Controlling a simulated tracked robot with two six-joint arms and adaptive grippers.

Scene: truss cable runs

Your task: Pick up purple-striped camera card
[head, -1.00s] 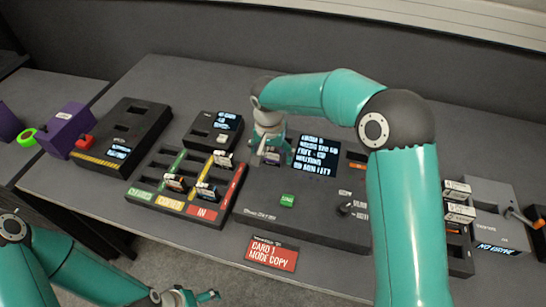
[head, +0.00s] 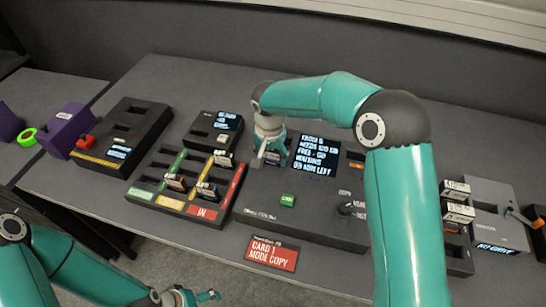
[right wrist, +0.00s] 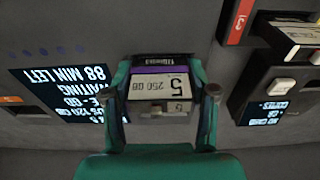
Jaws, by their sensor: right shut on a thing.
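The purple-striped camera card (right wrist: 158,88) shows in the right wrist view, with a purple band above a white label reading 5 and 250 GB. My right gripper (right wrist: 162,98) has a finger on each side of it and is shut on it. In the head view the right gripper (head: 271,152) is over the upper left part of the large dark copy console (head: 300,215), left of its screen. The gripper mostly hides the card there. I cannot tell whether the card's lower end is in a slot. My left gripper (head: 188,298) is low at the bottom edge, away from the cards.
A sorting tray (head: 150,198) with colored lanes and several cards stands left of the console. A small reader (head: 203,143) with a screen is behind it. A card rack (head: 457,228) and a grey drive box (head: 490,195) stand at the right. A red sign (head: 270,254) is in front.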

